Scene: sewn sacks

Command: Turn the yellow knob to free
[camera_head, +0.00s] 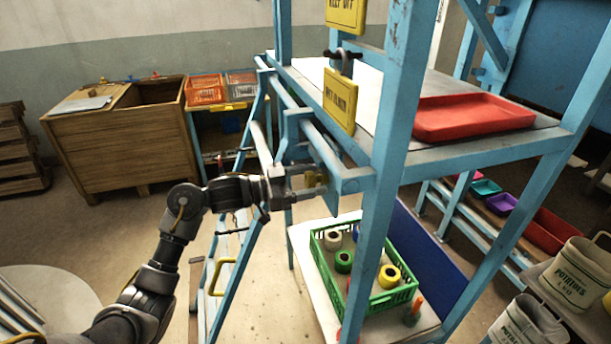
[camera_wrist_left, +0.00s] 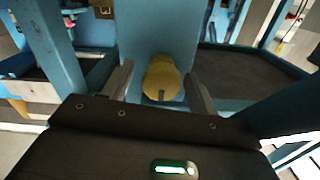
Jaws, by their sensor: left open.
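The yellow knob (camera_wrist_left: 161,76) is on a blue frame part, between the two fingers of my left gripper (camera_wrist_left: 160,88) in the left wrist view. A short dark mark shows on its near edge. Clear gaps show between the knob and both fingers, so my left gripper is open around it without touching. In the head view the knob (camera_head: 315,179) is small and partly hidden by the fingers of my left gripper (camera_head: 303,186), at the side of the blue rack (camera_head: 352,182). No free marking can be read. My right gripper is not in view.
A red tray (camera_head: 470,117) lies on the rack's upper shelf. A green crate (camera_head: 390,300) with several coloured rolls stands below. Yellow signs (camera_head: 340,98) hang beside a rack post. A wooden cabinet (camera_head: 125,140) stands back left. Open floor lies left of the rack.

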